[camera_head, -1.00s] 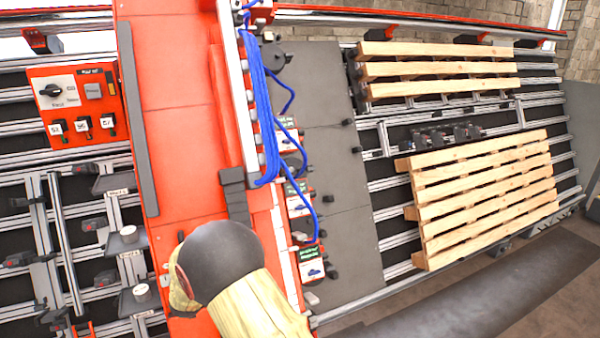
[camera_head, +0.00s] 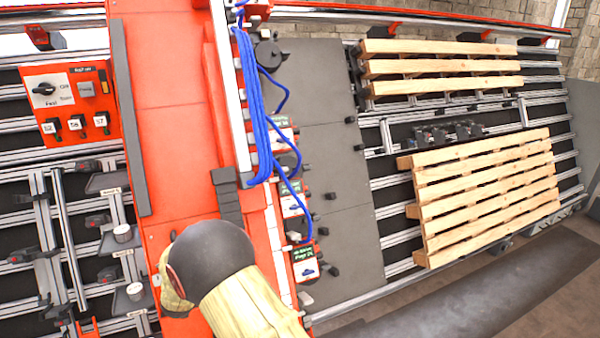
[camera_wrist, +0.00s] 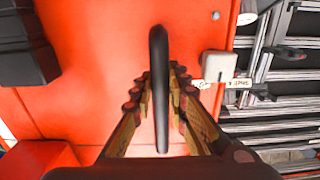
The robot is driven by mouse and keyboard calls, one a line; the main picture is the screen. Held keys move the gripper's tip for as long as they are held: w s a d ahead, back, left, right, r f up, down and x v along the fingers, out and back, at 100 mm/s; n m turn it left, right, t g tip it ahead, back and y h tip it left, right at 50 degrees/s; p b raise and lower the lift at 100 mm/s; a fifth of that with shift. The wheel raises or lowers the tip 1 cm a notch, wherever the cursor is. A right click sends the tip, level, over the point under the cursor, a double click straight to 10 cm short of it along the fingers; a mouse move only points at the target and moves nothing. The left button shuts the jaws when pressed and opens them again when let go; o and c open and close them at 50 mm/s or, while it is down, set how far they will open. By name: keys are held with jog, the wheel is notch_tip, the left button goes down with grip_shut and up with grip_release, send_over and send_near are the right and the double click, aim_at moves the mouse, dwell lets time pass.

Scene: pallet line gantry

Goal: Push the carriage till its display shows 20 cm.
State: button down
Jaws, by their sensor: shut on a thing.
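The carriage (camera_head: 180,130) is a tall red bridge across the left-centre of the head view. Its red surface also fills much of the wrist view (camera_wrist: 100,60). In the wrist view my gripper (camera_wrist: 160,76) is shut on a black upright handle (camera_wrist: 158,45), with the handle between its ribbed fingers. In the head view my wrist and forearm cover most of the gripper at the carriage's lower part. I cannot make out a display reading in either view.
A red switch panel (camera_head: 70,72) stands left of the carriage. Blue cables (camera_head: 255,110) hang along its right edge. Wooden pallets (camera_head: 480,190) lie on rails to the right. A dark grey plate (camera_head: 340,200) lies between carriage and pallets.

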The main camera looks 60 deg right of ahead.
jog(key=shift+s+d, duration=0.3)
jog(key=shift+d, duration=0.2)
jog(key=shift+s+d, duration=0.45)
jog(key=shift+d, duration=0.3)
jog(key=shift+w+a+r, duration=0.15)
jog(key=shift+w+a, duration=0.35)
jog(key=shift+a, duration=0.25)
dwell(1.3)
jog(key=c, duration=1.3)
grip_release()
jog(key=shift+s+d, duration=0.1)
jog(key=shift+s, duration=0.05)
jog(key=shift+o, duration=0.2)
